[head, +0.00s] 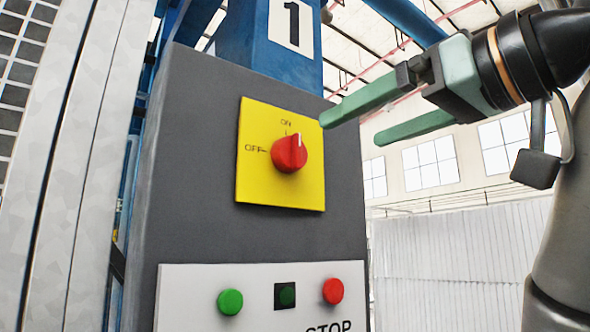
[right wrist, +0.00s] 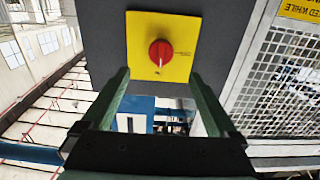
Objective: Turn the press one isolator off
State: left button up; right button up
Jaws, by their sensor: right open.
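The press one isolator is a red rotary knob (head: 289,154) on a yellow plate (head: 255,185), fixed to a dark grey cabinet. The knob's white mark points up toward the word ON; OFF is printed to its left. My right gripper (head: 351,130) is open and empty, up and to the right of the knob and apart from it. In the right wrist view, which is upside down, the knob (right wrist: 160,52) shows beyond and between the two green fingers (right wrist: 160,76). My left gripper is not in view.
Below the plate, a white panel (head: 190,275) carries a green button (head: 230,302), a dark square (head: 285,295) and a red button (head: 333,291) above the word STOP. A blue post with a number 1 sign (head: 291,24) rises above. A metal frame (head: 70,170) stands left.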

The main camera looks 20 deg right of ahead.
aim_at(300, 151)
jog(key=p+x, duration=0.2)
jog(key=x, duration=0.9)
jog(key=shift+s+a+r, duration=0.1)
jog(key=shift+r, duration=0.05)
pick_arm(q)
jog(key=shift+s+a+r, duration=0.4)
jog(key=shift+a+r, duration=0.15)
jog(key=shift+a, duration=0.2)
pick_arm(e)
jog(key=shift+w+a, duration=0.2)
jog(key=shift+w, duration=0.35)
jog(key=c, duration=1.4)
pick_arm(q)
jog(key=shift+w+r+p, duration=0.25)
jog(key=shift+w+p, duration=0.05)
pick_arm(e)
jog(key=shift+o, duration=0.2)
